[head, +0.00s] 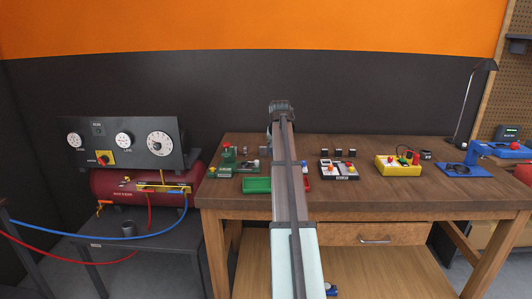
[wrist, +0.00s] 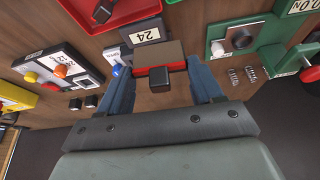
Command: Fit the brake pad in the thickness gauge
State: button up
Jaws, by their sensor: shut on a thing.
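In the wrist view my gripper (wrist: 160,64) has its two blue fingers on either side of a flat brown piece with a red edge, which I take for the brake pad (wrist: 158,50). A small black block (wrist: 159,78) shows at the pad's near side. Just beyond the pad is a dark unit labelled "24" (wrist: 146,36), partly hidden by it. I cannot tell whether this is the thickness gauge, or whether the pad touches it. In the head view my arm hides the gripper and pad.
In the wrist view a red tray (wrist: 108,22) lies beyond and two springs (wrist: 242,76) lie right.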

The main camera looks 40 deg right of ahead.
jog(key=d, duration=0.4)
jog(key=w+d, duration=0.1)
jog(key=d, duration=0.1)
jog(key=shift+d+f, duration=0.3)
jog(key=shift+d, duration=0.05)
jog(key=shift+n, duration=0.4)
jog(key=shift+w+d+f, duration=0.75)
jog(key=shift+w+f, duration=0.1)
jog(key=shift+f, duration=0.1)
jog(key=shift+w+d+f, duration=0.7)
jog(key=shift+w+f, duration=0.15)
jog(key=shift+f, duration=0.1)
jog(key=shift+f, duration=1.6)
jog(key=o, duration=0.9)
jog(key=shift+r, duration=0.1)
jog(key=shift+r, duration=0.1)
